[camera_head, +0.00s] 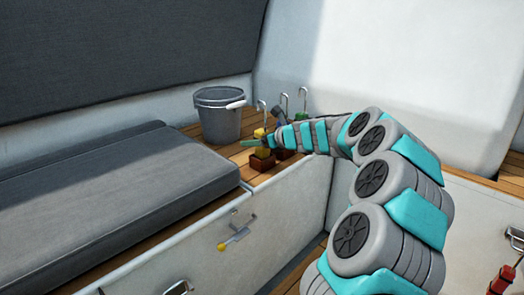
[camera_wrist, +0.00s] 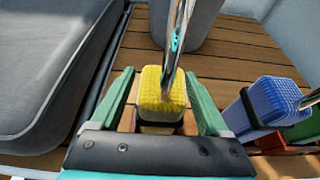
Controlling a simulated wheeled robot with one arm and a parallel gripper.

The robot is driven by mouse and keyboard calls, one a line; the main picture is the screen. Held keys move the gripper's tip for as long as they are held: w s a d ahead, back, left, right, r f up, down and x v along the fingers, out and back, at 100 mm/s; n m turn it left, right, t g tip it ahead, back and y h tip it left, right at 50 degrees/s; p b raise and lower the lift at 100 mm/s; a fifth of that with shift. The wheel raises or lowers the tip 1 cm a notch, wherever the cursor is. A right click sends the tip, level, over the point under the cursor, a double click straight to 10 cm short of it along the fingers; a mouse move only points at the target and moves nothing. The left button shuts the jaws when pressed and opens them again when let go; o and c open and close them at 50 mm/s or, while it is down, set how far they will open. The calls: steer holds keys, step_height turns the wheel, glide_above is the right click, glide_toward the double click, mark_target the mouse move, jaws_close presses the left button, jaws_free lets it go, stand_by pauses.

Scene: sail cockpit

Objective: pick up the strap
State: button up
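A yellow, woven-looking bundle (camera_wrist: 152,98) with a metal hook rising from it looks like a strap. It stands upright between the two green fingers of my gripper (camera_wrist: 158,76) in the wrist view. The fingers are open, one on each side of it, and a gap shows on the left. I cannot tell whether the right finger touches it. A similar blue bundle (camera_wrist: 268,103) with its own metal rod stands to the right. In the head view the yellow bundle (camera_head: 262,152) is partly hidden by my gripper (camera_head: 253,142). Which bundle the task means is not shown.
A grey bucket (camera_head: 218,122) stands just behind on the wooden ledge (camera_head: 268,178). A grey cushion (camera_head: 110,180) lies to the left. A green bundle (camera_head: 302,116) with a hook is behind my arm. A white locker front (camera_head: 275,225) drops below the ledge.

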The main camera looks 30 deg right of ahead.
jaws_close()
stand_by(0.4)
